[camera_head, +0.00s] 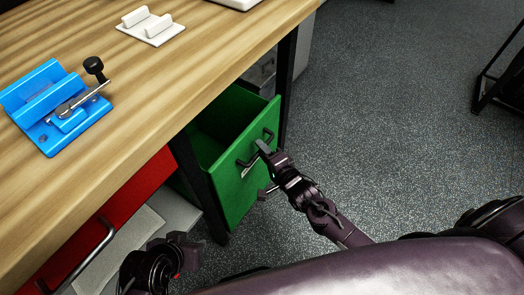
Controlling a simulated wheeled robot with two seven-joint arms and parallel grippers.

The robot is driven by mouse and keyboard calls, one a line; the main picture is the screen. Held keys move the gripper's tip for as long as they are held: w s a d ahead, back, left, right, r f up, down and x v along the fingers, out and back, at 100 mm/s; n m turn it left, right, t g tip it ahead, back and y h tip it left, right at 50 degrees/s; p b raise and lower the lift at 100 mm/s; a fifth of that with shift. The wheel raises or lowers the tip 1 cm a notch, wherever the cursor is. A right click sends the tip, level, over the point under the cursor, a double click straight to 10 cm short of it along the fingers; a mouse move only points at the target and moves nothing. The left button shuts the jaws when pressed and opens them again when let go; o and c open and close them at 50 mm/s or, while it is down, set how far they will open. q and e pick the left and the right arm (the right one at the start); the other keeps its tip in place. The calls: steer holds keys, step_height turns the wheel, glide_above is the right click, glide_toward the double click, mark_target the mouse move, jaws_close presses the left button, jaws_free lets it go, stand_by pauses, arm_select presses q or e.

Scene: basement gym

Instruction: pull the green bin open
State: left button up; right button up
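The green bin (238,180) is a drawer-like box under the wooden table, partly pulled out, with its inside showing. Its front has a metal bar handle (246,164). My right gripper (264,170) is at the bin's front. Its two fingers stand apart, one at the handle and the other lower down, near the front panel. Whether the upper finger touches the bar or is hooked behind it is hard to tell. My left arm's end (160,262) is at the bottom left, dark and foreshortened; its fingers cannot be made out.
The wooden table (190,75) carries a blue clamp fixture (55,105) and a white bracket (150,27). A red bin (110,215) with a handle is left of the green one. A black table leg (288,75) stands behind it.

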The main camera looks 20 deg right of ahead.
steer(key=shift+w+a+f, duration=0.1)
steer(key=shift+w, duration=0.4)
steer(key=shift+c, duration=0.4)
jaws_close()
steer(key=shift+s, duration=0.1)
